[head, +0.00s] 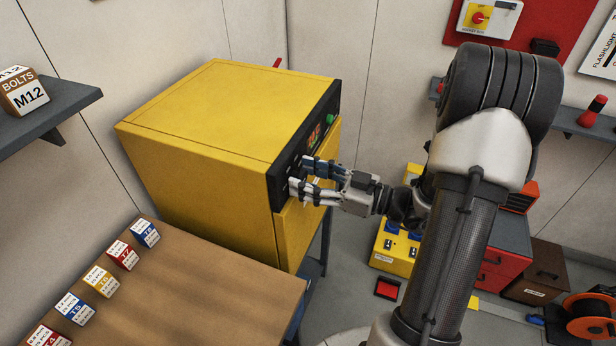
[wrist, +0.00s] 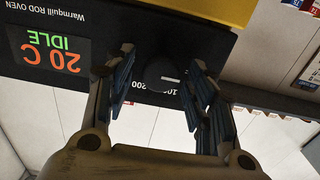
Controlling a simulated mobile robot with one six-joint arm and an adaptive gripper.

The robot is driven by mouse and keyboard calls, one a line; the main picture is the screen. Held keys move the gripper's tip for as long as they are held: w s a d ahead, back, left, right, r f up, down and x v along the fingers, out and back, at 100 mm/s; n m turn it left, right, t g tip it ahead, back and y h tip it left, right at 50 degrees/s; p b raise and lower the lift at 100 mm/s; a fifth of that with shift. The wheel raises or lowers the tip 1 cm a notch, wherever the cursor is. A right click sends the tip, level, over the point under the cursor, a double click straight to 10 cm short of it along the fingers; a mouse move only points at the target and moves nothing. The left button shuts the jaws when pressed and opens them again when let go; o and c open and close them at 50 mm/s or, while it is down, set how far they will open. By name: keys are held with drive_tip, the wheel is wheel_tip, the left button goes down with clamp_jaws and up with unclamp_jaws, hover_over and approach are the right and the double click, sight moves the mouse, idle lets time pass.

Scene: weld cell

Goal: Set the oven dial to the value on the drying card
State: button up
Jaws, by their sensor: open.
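The yellow oven (head: 215,115) stands with its black control panel (head: 272,183) facing my arm. In the wrist view the panel (wrist: 35,12) appears upside down, reading "Warmquill ROD OVEN", and its display (wrist: 50,52) shows "20 C" and "IDLE". The dark dial (wrist: 163,72), with a white mark, lies between my fingers, with "100" and "200" printed beside it. My gripper (head: 303,178) is open at the panel, and its fingers (wrist: 164,85) are on both sides of the dial; contact is unclear. The fingers hide the dial in the head view. I cannot make out a drying card.
A brown table (head: 200,285) with several labelled boxes stands at the front left. A shelf (head: 50,115) with an M12 bolts box is on the left wall.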

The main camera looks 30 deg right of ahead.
drive_tip(key=shift+c, duration=0.2)
drive_tip(key=c, duration=1)
drive_tip(key=shift+o, duration=0.2)
